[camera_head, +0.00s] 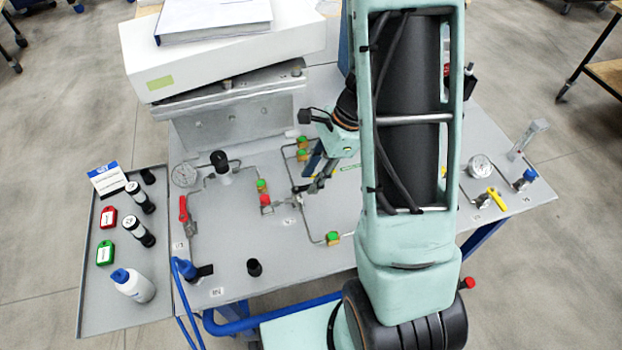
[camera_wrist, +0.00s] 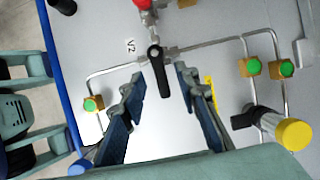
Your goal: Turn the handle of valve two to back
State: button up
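Valve two's black lever handle (camera_wrist: 158,72) shows in the wrist view beside a printed V2 label (camera_wrist: 130,46). The lever points down the picture, toward my gripper, from its round pivot on the silver pipe line. My gripper (camera_wrist: 162,84) is open, with one finger on each side of the lever's free end and a visible gap to both. Whether the fingers are down at the lever's height, I cannot tell. In the head view my gripper (camera_head: 317,178) is over the middle of the panel, and the valve is hard to make out beside it.
Green-capped fittings (camera_wrist: 285,68) and a yellow-capped cylinder (camera_wrist: 294,134) stand right of my gripper in the wrist view. In the head view, a red-handled valve (camera_head: 184,209) and gauge (camera_head: 184,174) are at left, and a yellow-handled valve (camera_head: 497,199) is at right.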

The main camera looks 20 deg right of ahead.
jog(key=shift+a+f, duration=0.2)
jog(key=shift+f, duration=0.35)
grip_shut()
